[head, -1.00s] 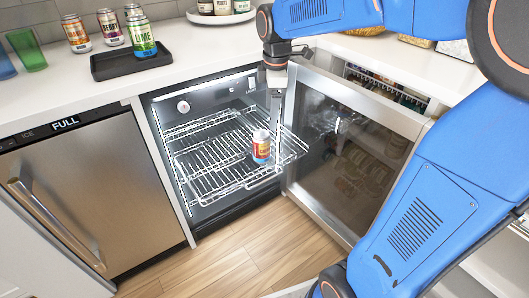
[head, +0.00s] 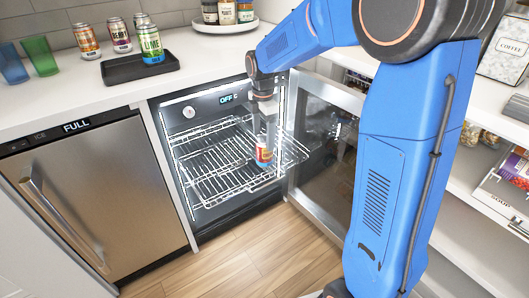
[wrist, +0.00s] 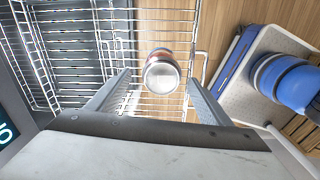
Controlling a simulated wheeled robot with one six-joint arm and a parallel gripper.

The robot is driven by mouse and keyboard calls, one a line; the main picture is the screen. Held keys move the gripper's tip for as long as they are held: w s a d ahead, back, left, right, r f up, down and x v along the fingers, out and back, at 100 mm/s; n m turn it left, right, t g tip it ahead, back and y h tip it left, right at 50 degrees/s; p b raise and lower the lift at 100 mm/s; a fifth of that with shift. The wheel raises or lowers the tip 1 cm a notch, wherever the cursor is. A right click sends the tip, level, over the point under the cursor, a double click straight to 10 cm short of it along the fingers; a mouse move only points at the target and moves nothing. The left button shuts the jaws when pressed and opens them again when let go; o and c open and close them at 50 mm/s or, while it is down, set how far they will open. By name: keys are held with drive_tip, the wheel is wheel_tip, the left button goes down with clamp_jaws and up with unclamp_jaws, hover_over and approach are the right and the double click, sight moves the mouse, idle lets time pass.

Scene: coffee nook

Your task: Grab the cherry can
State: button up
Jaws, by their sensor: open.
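A small can (head: 264,155) with a red, orange and blue label stands upright on the pulled-out wire rack of the open fridge. Its flavour name is too small to read. My gripper (head: 268,131) points down right above it, open and empty. In the wrist view, the can's silver top (wrist: 162,75) lies between the tips of my two spread fingers, with a gap on each side. I cannot tell how far down the fingers reach beside the can.
The wire rack (head: 215,172) is otherwise empty. The open fridge door (head: 322,160) stands close on the right.

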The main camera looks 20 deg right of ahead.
sight(264, 155)
wheel_tip(264, 155, down, 10)
drive_tip(key=shift+s+d+r, duration=0.1)
drive_tip(key=shift+d, duration=0.05)
idle(0.5)
drive_tip(key=shift+c, duration=0.3)
drive_tip(key=c, duration=1.4)
drive_tip(key=shift+r, duration=0.15)
